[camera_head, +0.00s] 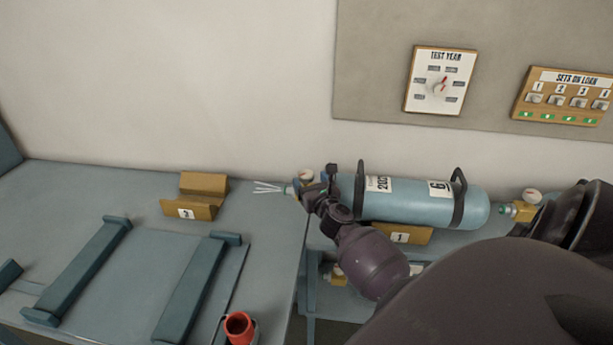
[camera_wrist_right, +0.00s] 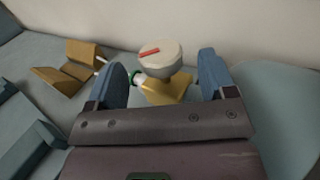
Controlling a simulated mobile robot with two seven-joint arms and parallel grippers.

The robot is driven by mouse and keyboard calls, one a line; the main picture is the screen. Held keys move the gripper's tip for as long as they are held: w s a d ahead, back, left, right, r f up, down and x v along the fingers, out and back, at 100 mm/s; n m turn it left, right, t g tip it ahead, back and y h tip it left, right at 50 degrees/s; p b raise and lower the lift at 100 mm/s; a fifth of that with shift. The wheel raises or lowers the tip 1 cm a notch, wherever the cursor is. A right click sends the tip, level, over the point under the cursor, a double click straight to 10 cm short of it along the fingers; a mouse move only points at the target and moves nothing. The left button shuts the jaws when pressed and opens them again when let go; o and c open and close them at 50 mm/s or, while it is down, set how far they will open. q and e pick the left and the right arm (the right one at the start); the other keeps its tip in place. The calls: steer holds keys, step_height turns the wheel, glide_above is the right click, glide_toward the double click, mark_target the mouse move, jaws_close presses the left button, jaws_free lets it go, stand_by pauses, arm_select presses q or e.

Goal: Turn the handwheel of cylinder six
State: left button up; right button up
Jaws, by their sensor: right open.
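Cylinder six (camera_head: 415,200) is a light blue cylinder with a "6" label, lying on its side in a wooden cradle marked 1 (camera_head: 401,234). At its left end is a brass valve with a pale handwheel (camera_head: 307,175) bearing a red mark. My right gripper (camera_head: 318,184) is at this end and hides part of the valve. In the right wrist view the handwheel (camera_wrist_right: 161,57) shows between the two open blue fingers, apparently not gripped, with the brass valve body (camera_wrist_right: 167,90) below it. My left gripper is not in view.
An empty wooden cradle marked 2 (camera_head: 195,196) stands left on the bench. Blue-grey rails (camera_head: 80,272) and a red-topped item (camera_head: 240,327) lie nearer. Another brass valve (camera_head: 518,210) shows right of the cylinder. A test-year dial (camera_head: 440,80) and a loan board (camera_head: 565,95) hang behind.

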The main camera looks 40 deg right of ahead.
steer(key=v, duration=0.6)
steer(key=shift+s+a, duration=0.2)
steer(key=shift+s, duration=0.1)
stand_by(0.9)
